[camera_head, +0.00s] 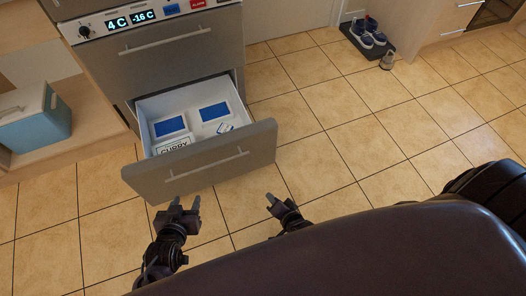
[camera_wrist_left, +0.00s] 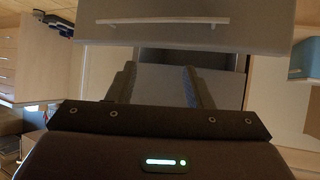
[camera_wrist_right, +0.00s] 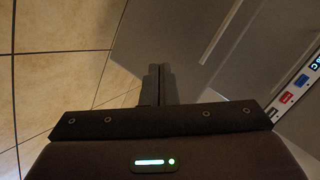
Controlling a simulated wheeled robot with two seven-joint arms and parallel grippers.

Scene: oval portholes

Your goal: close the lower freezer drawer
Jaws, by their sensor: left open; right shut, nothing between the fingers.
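The lower freezer drawer (camera_head: 205,165) is pulled out from the grey fridge-freezer, and white boxes with blue tops show inside it. Its grey front panel has a silver bar handle (camera_head: 208,166), which also shows in the left wrist view (camera_wrist_left: 162,22). My left gripper (camera_head: 186,203) is open and empty, in front of the drawer front near its lower edge, apparently apart from it. My right gripper (camera_head: 270,200) is shut and empty, near the drawer's right front corner. In the right wrist view its fingers (camera_wrist_right: 158,72) are together beside a grey panel.
The upper drawer (camera_head: 160,48) with its handle looks shut beneath the display panel. A blue cooler box (camera_head: 38,120) stands in a wooden shelf at left. Shoes (camera_head: 368,32) lie on a dark mat at the back right. The tiled floor right of the drawer is clear.

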